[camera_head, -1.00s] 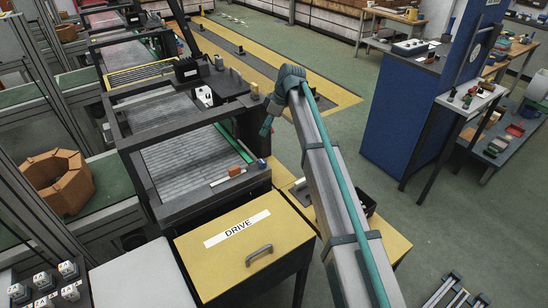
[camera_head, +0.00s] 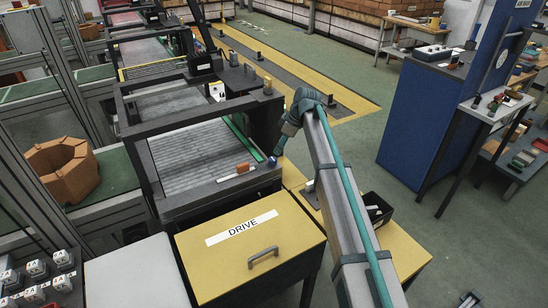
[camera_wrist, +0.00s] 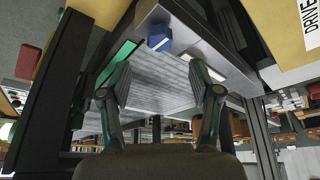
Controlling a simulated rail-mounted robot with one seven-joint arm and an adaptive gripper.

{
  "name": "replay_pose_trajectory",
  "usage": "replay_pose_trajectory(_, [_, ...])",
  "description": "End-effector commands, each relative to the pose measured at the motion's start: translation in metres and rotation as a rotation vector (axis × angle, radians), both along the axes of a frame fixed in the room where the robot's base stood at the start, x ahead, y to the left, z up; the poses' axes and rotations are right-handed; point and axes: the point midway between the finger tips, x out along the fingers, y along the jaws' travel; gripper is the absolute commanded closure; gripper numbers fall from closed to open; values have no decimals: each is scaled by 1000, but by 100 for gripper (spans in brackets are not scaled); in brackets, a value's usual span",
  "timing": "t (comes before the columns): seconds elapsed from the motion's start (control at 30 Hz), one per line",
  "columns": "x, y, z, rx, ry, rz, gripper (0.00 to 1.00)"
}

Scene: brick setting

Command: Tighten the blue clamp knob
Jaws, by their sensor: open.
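The blue clamp knob (camera_head: 272,161) is small and sits at the near right corner of the dark conveyor frame, by the end of a green strip. In the wrist view the blue knob (camera_wrist: 159,38) is above the gap between my fingers, towards the top of the picture. My gripper (camera_wrist: 164,88) is open, with its two fingers apart and nothing between them. In the head view my gripper (camera_head: 277,148) hangs close to the knob, slightly above it in the picture. I cannot tell whether it touches the knob.
An orange-brown block (camera_head: 243,168) lies on the frame's near ledge, left of the knob. The yellow DRIVE cover (camera_head: 215,262) with a grey handle is in front. A black bin (camera_head: 378,209) stands to the right. Dark frame bars (camera_head: 155,185) surround the ribbed bed.

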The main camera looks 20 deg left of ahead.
Motion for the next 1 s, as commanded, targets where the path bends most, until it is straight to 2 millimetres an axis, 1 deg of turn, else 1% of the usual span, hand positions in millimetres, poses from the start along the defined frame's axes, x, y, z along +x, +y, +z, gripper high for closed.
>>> replay_pose_trajectory(0.2, [-1, 15, -34, -1, 3, 1, 37])
replay_pose_trajectory(0.4, [-1, 25, -58, 0, 1, 0, 37])
replay_pose_trajectory(0.6, [-1, 29, -68, 0, 1, 0, 37])
replay_pose_trajectory(0.87, [-1, 29, -69, 0, 0, 0, 37])
replay_pose_trajectory(1.0, [-1, 29, -69, 0, 0, 0, 60])
